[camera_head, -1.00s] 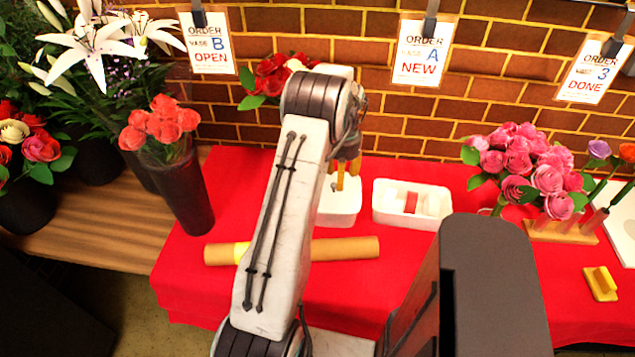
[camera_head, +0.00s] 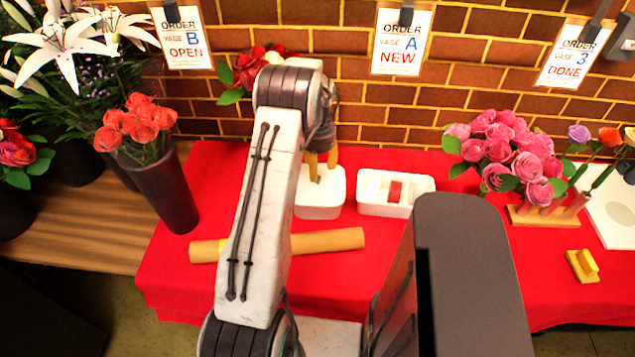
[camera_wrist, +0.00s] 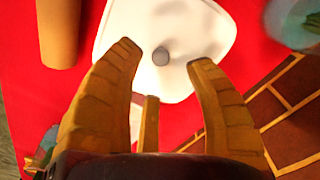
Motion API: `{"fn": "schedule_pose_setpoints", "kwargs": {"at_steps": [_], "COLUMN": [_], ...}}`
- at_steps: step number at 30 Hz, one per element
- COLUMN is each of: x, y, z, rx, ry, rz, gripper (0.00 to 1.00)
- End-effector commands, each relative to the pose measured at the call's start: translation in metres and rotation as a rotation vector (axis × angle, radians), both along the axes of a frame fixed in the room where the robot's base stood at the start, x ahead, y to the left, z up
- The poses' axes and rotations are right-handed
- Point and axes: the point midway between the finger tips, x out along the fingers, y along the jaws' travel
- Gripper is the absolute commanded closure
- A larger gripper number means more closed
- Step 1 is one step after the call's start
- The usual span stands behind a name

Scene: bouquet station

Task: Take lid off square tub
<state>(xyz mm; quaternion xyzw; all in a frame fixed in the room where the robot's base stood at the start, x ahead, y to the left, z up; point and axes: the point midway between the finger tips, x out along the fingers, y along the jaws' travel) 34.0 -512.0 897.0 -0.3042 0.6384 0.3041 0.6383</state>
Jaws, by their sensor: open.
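The white square tub (camera_head: 320,208) stands on the red-covered table. A white lid (camera_wrist: 190,35) with rounded corners fills much of the wrist view, with a small grey knob (camera_wrist: 160,56) at its middle. The lid appears to sit on the tub. My gripper (camera_head: 321,165) is over the tub, its yellow fingers pointing down. In the wrist view my gripper (camera_wrist: 165,60) is open, its fingertips on either side of the knob and apart from it. The exact height of the fingertips above the lid is hard to tell.
A white divided tray (camera_head: 425,185) with a red item stands close right of the tub. A brown paper roll (camera_head: 335,240) lies in front. Red flowers (camera_head: 250,68) are behind the arm. Pink roses (camera_head: 515,155) and a yellow block (camera_head: 582,266) are at right. A brick wall is behind.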

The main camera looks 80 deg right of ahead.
Motion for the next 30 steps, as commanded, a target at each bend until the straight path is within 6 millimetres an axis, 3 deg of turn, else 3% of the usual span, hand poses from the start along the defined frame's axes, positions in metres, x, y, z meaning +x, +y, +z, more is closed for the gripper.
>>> {"fn": "schedule_pose_setpoints", "kwargs": {"at_steps": [12, 23, 30], "x": [0.002, 0.002, 0.002], "y": [0.0, 0.0, 0.0], "z": [-0.044, -0.049, -0.049], "rx": [0.002, 0.0, 0.0], "ry": [0.0, 0.0, 0.0], "rz": [0.001, 0.002, 0.002], "gripper": [0.51, 0.48, 0.7]}}
